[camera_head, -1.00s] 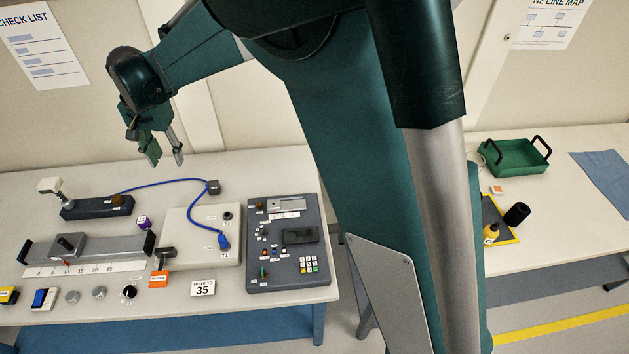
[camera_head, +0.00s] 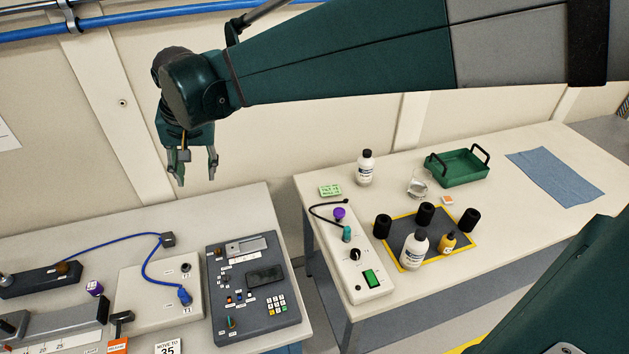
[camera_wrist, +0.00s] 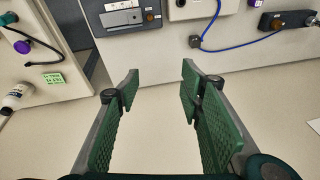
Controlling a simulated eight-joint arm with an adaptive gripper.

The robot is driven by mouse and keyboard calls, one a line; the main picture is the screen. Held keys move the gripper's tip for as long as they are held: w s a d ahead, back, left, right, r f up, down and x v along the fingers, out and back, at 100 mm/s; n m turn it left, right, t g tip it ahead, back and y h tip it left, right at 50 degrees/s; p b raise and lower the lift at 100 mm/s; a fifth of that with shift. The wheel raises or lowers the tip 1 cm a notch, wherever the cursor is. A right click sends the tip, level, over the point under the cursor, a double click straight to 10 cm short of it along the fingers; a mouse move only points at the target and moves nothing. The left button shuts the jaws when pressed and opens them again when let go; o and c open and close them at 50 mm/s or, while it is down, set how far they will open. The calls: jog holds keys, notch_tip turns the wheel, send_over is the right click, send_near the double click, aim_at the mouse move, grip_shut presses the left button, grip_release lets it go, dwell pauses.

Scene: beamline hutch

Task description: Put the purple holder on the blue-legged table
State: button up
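A small purple piece with a pale label (camera_head: 94,288) stands on the left table (camera_head: 245,205), between the dark bar and the pale box. Another purple round piece (camera_head: 339,213) sits at the far end of a white box on the right table (camera_head: 310,190). I cannot tell for sure which is the holder. Purple also shows in the wrist view at the left (camera_wrist: 22,47) and upper right (camera_wrist: 276,23). The left table showed blue legs in the earlier view. My gripper (camera_head: 197,180) is open and empty, raised above the left table's back edge, apart from both purple pieces.
A dark control panel (camera_head: 250,285) and a blue cable (camera_head: 150,262) lie on the left table. The right table holds a white bottle (camera_head: 365,168), a green tray (camera_head: 458,168), a yellow-edged mat (camera_head: 400,262) with bottles and black cylinders, and a blue cloth (camera_head: 555,175). A gap separates the tables.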

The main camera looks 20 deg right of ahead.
jog(key=s+d+r+t, duration=0.1)
jog(key=s+d, duration=0.4)
jog(key=d, duration=0.4)
jog(key=s+d+r+t, duration=0.1)
jog(key=s+d, duration=0.5)
jog(key=d, duration=0.3)
jog(key=s+d+f+n+t+h, duration=0.1)
jog(key=s+d+f, duration=0.4)
jog(key=s+d, duration=0.7)
jog(key=shift+s+d+n+t, duration=0.2)
jog(key=shift+n+t, duration=0.1)
jog(key=shift+t, duration=0.3)
jog(key=shift+f, duration=0.2)
